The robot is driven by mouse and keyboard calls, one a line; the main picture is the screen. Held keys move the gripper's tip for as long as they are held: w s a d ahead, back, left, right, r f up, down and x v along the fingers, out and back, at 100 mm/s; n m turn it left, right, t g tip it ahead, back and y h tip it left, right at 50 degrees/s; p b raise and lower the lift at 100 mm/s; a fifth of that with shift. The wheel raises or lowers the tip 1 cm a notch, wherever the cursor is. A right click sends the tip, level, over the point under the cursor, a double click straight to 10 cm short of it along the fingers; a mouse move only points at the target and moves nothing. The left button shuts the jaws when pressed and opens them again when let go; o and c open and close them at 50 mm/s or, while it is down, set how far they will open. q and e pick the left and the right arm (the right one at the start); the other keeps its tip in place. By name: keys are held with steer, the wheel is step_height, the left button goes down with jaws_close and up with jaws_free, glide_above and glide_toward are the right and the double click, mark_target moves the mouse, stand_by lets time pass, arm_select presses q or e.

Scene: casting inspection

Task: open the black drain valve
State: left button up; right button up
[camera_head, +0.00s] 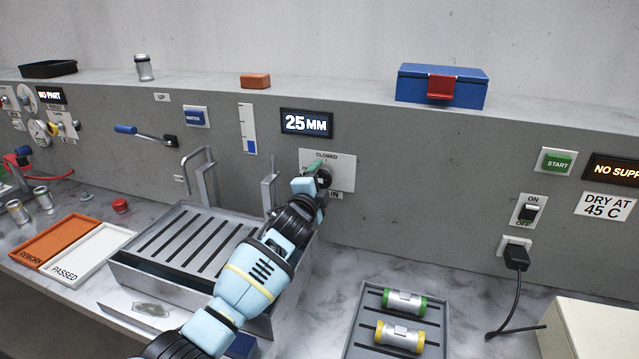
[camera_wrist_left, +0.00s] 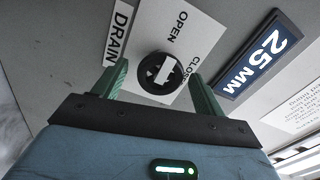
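The black drain valve (camera_wrist_left: 158,72) is a round knob with a white mark on a white plate (camera_wrist_left: 196,38) lettered OPEN and CLOSED, above a DRAIN label. The white mark seems to point towards CLOSED. In the head view the plate (camera_head: 343,176) is on the grey wall, and my gripper largely covers the knob. My left gripper (camera_head: 318,170) is at the knob. In the left wrist view its green fingers (camera_wrist_left: 160,88) are spread apart, one to each side of the knob, with visible gaps; contact is not seen. My right gripper is not in view.
A display (camera_head: 306,123) reads 25 MM beside a level gauge (camera_head: 248,130). A slatted metal basin (camera_head: 130,268) lies below my left arm. A grey tray (camera_head: 440,300) with two cylindrical parts is to the right, near a plug (camera_head: 516,256) and cable. A blue box (camera_head: 410,88) stands on the ledge.

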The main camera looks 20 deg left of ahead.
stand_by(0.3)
arm_select(q)
steer(key=s, duration=0.7)
steer(key=shift+s+a, duration=0.15)
steer(key=shift+s, duration=0.25)
stand_by(0.4)
